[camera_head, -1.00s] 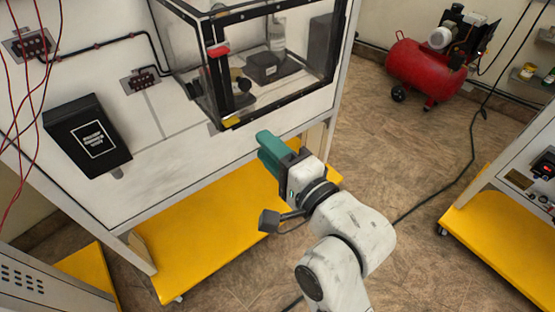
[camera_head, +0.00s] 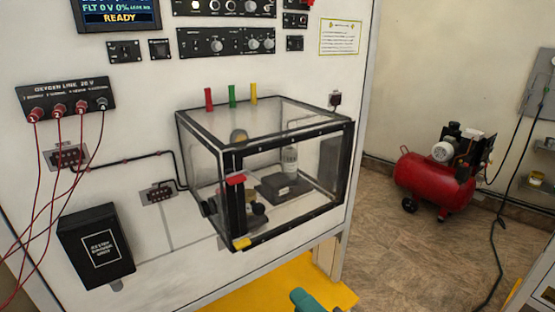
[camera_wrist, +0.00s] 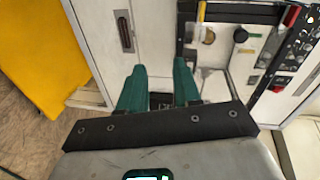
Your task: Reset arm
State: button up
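My gripper (camera_wrist: 158,84) shows in the wrist view with its two teal fingers apart and nothing held between them. In the head view only a small teal part of my gripper (camera_head: 314,301) shows at the bottom edge; the rest of the arm is out of the picture. It is in front of and below the trainer panel (camera_head: 150,205), which carries a clear box with a black frame (camera_head: 232,180). The box also shows in the wrist view, at the upper right (camera_wrist: 228,52).
A black box (camera_head: 96,246) and red cables (camera_head: 57,160) are on the panel's left. A yellow base plate (camera_head: 285,290) lies below the panel. A red compressor (camera_head: 432,182) stands on the floor at right. The floor (camera_head: 420,260) between is mostly clear.

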jog(key=s+d+f+n+g+h, duration=0.3)
jog(key=s+d+f, duration=0.2)
jog(key=d+f, duration=0.25)
jog(key=s+d+f+n+g+h, duration=0.25)
jog(key=s+d+f, duration=0.3)
jog(key=f, duration=0.35)
jog(key=s+d+f+n+g+h, duration=0.1)
jog(key=s+d+f+n+g, duration=0.1)
jog(key=s, duration=0.5)
jog(key=s+d+f+n+g+h, duration=0.2)
jog(key=s+d+f+g, duration=0.3)
jog(key=s+d, duration=0.2)
jog(key=shift+s+d, duration=0.15)
jog(key=shift+s, duration=0.55)
